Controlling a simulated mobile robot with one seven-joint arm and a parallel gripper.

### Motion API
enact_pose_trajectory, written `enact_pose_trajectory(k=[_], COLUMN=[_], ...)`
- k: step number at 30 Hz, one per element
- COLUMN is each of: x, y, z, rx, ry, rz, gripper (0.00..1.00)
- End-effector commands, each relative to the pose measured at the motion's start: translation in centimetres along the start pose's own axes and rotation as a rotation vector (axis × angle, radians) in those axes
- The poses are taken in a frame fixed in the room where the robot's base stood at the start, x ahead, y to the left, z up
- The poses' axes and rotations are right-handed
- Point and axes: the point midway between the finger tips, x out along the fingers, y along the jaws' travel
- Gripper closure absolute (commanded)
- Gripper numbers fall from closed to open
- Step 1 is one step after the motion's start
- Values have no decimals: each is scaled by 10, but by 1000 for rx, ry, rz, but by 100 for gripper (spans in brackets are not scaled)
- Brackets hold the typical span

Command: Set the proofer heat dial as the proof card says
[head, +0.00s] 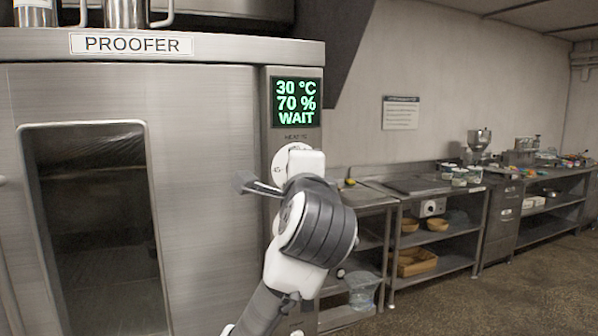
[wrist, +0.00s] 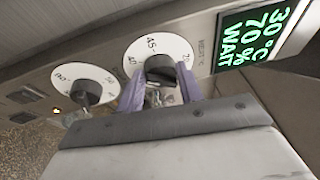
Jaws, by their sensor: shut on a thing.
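The steel proofer (head: 200,200) stands at left, with a green-lit display (head: 297,103) reading 30 °C, 70 % and WAIT. Below the display is the white heat dial (head: 284,160), largely covered by my arm. In the wrist view the heat dial (wrist: 132,56) shows 40, 45 and 20 around a dark knob (wrist: 160,69). My gripper (wrist: 160,88) is shut on this knob, one finger on each side. The knob's pointer mark is hidden. No sheet that I can identify as the proof card is readable.
Steel benches (head: 440,200) line the right; the floor in front is clear.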

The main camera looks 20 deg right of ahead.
Motion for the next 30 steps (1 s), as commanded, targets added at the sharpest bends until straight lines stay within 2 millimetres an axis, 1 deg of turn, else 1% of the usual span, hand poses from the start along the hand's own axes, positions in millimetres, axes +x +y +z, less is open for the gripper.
enact_pose_trajectory(k=[13,14,18,19,26,30], x=[0,0,0,0,0,-7], y=[0,0,0,0,0,0], z=[0,0,0,0,0,0], rx=[9,9,9,9,8,8], ry=[0,0,0,0,0,1], rz=[2,2,2,2,2,-1], gripper=[86,62,44,42,42,42])
